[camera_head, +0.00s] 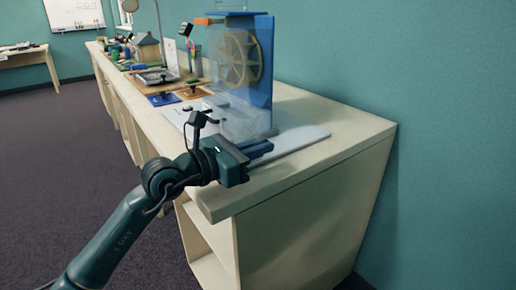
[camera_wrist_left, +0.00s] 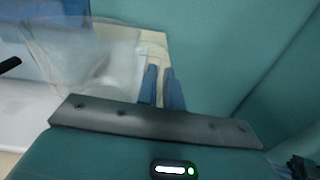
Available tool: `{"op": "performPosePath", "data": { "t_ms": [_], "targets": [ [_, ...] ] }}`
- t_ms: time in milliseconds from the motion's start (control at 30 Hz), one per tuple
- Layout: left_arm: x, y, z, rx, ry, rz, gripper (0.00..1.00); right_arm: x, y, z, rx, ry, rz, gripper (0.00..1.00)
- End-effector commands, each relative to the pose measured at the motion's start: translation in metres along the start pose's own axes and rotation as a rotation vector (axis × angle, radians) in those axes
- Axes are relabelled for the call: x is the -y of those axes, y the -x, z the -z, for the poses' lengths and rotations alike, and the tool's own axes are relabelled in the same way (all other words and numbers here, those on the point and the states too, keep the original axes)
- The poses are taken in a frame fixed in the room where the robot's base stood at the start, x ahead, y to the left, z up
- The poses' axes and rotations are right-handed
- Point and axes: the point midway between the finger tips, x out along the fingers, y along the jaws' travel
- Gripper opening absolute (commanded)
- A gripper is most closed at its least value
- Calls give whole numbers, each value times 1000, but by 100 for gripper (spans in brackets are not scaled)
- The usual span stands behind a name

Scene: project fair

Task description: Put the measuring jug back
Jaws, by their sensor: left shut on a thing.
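The measuring jug (camera_head: 238,122) is a clear, faint vessel at the near end of the long counter, in front of the blue water-wheel stand. In the left wrist view the clear jug (camera_wrist_left: 108,62) shows blurred, left of the fingers. My left gripper (camera_head: 262,148) is beside the jug's lower part, above the counter's front edge. Its blue fingers (camera_wrist_left: 163,82) are close together and shut on the jug, though the gripped part is hard to make out. I cannot tell whether the jug's base touches the surface. My right gripper is not in view.
The water-wheel stand (camera_head: 262,90) with its wooden wheel (camera_head: 240,58) stands on a pale board (camera_head: 300,137). Small trays (camera_head: 163,99), a model house (camera_head: 146,46) and other exhibits fill the counter farther back. The counter's near right corner (camera_head: 345,125) is bare, against the teal wall.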

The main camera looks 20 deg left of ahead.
Motion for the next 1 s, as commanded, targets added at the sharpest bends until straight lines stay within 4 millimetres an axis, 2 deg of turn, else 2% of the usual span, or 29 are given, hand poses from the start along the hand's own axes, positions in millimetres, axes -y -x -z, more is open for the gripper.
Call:
{"op": "performPosePath", "data": {
  "t_ms": [133, 167, 433, 733, 867, 1000],
  "targets": [
    [0, 0, 2, 2, -1, 0, 0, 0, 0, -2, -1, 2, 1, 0],
    [0, 0, 3, 0, 0, 0, 9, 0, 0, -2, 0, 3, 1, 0],
    [0, 0, 2, 0, 0, 0, 30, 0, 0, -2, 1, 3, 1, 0],
    [0, 1, -2, 0, -1, 0, 30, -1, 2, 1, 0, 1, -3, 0],
    [-1, 18, 1, -3, -1, -2, 30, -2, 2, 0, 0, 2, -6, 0],
    [0, 49, 3, -6, -2, -2, 30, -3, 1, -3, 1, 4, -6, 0]
  ]
}}
